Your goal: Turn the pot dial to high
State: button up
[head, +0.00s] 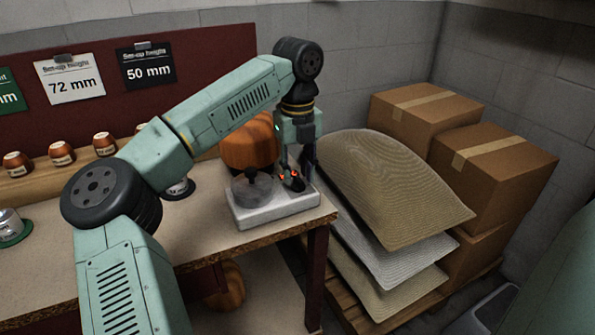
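The pot unit is a pale grey-white base (262,216) at the right front corner of the table. A clear grey pot (251,192) with a black knob on its lid sits on the left part of the base. A dark dial (294,183) with small red-orange marks is on the right part. My gripper (294,170) points down just over the dial, its fingers apart, one toward each side. The fingertips partly cover the dial, so its setting cannot be read. I cannot tell whether the fingers touch it.
An orange pumpkin (249,146) stands close behind the pot. Stacked sacks (395,188) and cardboard boxes (492,175) are to the right of the table. Small brown-topped jars (62,153) line a shelf at the left. The table (205,242) is bare in front of the pot.

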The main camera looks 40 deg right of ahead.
jog(key=shift+f, duration=0.45)
grip_shut()
dwell(0.3)
